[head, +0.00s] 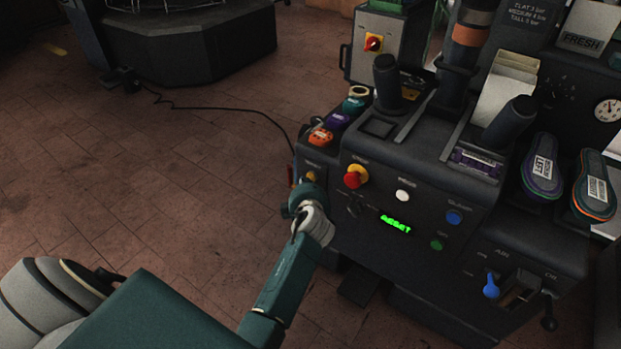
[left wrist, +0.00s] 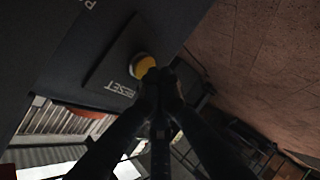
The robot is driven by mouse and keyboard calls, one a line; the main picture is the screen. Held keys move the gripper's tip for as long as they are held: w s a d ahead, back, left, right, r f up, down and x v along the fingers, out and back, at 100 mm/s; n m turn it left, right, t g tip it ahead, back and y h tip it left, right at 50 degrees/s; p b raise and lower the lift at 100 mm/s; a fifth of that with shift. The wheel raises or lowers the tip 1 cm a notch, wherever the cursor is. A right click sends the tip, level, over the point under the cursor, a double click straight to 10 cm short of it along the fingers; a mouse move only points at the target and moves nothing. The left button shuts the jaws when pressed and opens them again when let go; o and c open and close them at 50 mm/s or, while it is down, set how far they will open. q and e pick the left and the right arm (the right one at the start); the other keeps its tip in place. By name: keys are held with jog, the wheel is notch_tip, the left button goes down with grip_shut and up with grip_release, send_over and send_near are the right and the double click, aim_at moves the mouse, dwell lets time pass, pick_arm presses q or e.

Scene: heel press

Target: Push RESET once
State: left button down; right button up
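The yellow RESET button (left wrist: 145,66) sits on a dark panel marked RESET in the left wrist view. In the head view the yellow button (head: 311,176) shows at the left end of the machine's front, just above my left gripper (head: 304,190). In the left wrist view the fingers of my left gripper (left wrist: 162,78) come together, shut and empty, with their tips overlapping the button's lower right edge. I cannot tell whether they touch it. The green display (head: 396,224) reads RESET. My right gripper is in neither view.
A red knob on a yellow base (head: 355,176), a white button (head: 403,195), a blue button (head: 454,217) and a green button (head: 436,245) are on the front panel. A blue lever (head: 491,286) is lower right. Open tiled floor (head: 130,200) lies left.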

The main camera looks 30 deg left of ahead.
pick_arm(q)
jog(key=shift+w+b, duration=0.45)
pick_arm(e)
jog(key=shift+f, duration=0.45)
pick_arm(q)
jog(key=shift+s, duration=0.85)
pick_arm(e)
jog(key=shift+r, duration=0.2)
